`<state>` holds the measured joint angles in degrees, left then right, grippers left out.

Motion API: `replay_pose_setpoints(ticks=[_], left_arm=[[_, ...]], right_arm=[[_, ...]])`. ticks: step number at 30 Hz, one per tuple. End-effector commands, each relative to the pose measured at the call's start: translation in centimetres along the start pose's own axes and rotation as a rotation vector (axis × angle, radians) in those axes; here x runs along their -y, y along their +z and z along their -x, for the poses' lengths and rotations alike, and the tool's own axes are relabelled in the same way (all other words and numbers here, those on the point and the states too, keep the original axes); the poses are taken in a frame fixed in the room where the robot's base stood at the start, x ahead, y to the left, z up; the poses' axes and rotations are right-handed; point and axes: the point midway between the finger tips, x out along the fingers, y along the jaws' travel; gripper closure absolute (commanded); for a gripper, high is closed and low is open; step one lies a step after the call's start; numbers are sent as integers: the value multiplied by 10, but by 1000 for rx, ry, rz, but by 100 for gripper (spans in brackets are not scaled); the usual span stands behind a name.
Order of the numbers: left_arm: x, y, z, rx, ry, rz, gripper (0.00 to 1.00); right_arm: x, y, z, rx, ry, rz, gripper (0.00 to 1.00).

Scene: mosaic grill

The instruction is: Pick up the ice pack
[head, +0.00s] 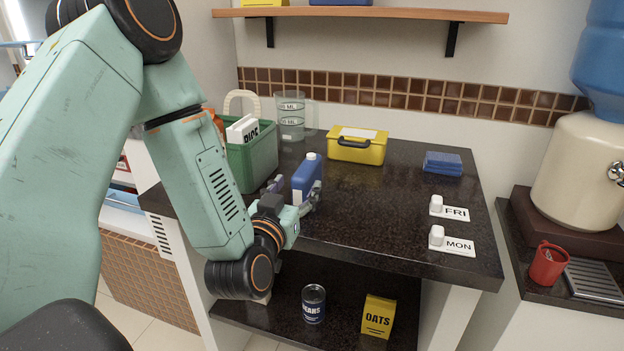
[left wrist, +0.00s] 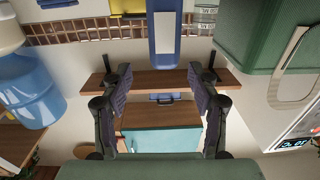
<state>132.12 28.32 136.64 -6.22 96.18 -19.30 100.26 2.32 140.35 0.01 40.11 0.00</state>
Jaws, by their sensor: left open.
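The likely ice pack (head: 305,176) is a blue upright block with a white cap, standing near the counter's front left edge. In the left wrist view a blue block with a pale label (left wrist: 165,47) shows at the top centre. My left gripper (head: 294,192) is open at the block's near side, with one finger to each side of it. In the left wrist view the open fingers (left wrist: 160,88) have nothing between them lower down, and I cannot tell whether they touch the block. My right gripper is not in view.
A green bin (head: 253,160) stands close left of the block, with a measuring jug (head: 291,118) behind. A yellow box (head: 357,147) and blue stacked pads (head: 443,163) lie farther back. FRI (head: 455,213) and MON (head: 459,247) tags sit right. The counter's middle is clear.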

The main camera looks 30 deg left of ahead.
Motion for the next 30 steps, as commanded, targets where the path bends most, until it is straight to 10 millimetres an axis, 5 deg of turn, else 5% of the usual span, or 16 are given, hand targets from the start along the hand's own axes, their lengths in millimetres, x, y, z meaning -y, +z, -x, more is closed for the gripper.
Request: replay_pose_setpoints(ticks=[17,26,30], left_arm=[[0,7,-67,1,1,-1,40],[0,6,-73,2,2,0,40],[0,6,-74,3,1,0,52]], right_arm=[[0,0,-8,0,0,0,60],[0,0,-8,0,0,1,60],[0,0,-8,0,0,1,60]])
